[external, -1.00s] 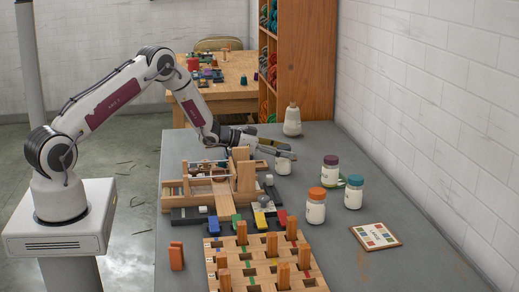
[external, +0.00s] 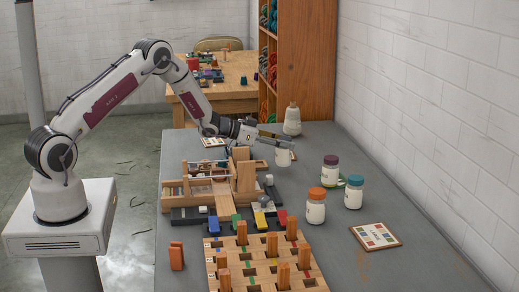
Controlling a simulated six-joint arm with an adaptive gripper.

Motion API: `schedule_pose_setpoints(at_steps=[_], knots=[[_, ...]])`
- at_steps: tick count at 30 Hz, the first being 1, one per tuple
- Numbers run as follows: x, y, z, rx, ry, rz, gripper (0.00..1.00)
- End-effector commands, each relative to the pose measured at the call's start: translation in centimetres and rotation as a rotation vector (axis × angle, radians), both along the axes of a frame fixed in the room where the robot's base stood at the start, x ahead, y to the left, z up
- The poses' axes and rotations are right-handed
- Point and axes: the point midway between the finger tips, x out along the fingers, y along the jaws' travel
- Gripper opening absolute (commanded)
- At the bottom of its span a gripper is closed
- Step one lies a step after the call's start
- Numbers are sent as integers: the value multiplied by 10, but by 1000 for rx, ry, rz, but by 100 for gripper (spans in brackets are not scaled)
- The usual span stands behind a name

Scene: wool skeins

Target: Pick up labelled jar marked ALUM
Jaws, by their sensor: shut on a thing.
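My gripper (external: 280,142) is shut on a white jar (external: 284,157) at its top, near the middle of the grey table. The jar hangs upright and appears a little above the tabletop. Its lid is hidden by the fingers, and the mark on its side is too small to read. Three other white jars stand to the right: one with an orange lid (external: 316,207), one with a purple lid (external: 331,173) and one with a teal lid (external: 354,193). I cannot read ALUM on any of them.
A cream cone-shaped bottle (external: 292,122) stands behind the held jar. A wooden frame device (external: 212,185) is left of it, and a wooden peg board (external: 263,268) is in front. A colour card (external: 375,236) lies front right. The table's right rear is mostly clear.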

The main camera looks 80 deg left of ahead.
Motion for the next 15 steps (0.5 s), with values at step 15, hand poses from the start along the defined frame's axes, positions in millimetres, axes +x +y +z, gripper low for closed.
schedule_pose_setpoints(at_steps=[15], knots=[[0,0,64,0,-3,0,5]])
